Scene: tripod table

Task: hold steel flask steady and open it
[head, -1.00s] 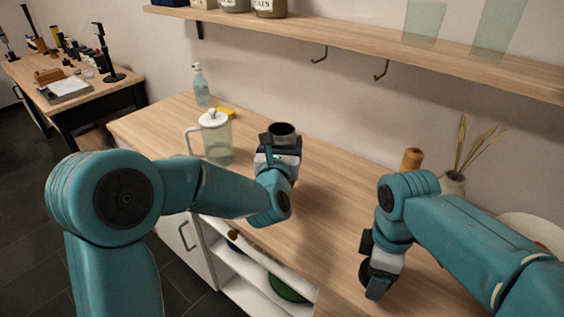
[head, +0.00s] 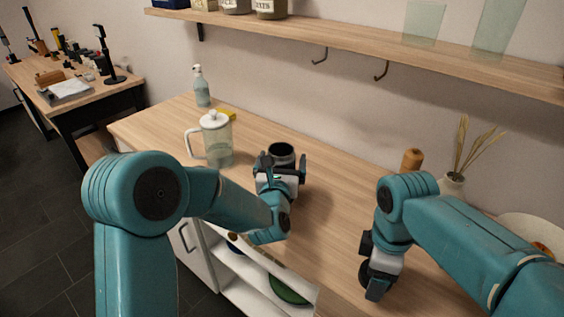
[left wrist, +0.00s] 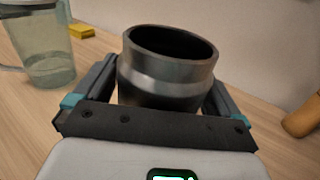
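The steel flask (head: 281,152) stands on the counter, dark with a lighter metal band. Its round top shows a dark hollow in the left wrist view (left wrist: 165,75); I cannot tell a separate lid. My left gripper (head: 282,168) is open, with one finger on each side of the flask. In the left wrist view, slivers of counter show between the fingers and the flask, so it looks straddled, not squeezed. The palm hides its lower part. My right gripper (head: 372,280) hangs low over the counter's front right, apart from the flask; its fingers are not clear.
A glass pitcher with white lid (head: 216,140) stands left of the flask. Behind it are a soap bottle (head: 201,88) and yellow sponge (head: 229,114). A wooden mill (head: 411,160) and vase (head: 453,184) stand right. A shelf (head: 350,35) runs above.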

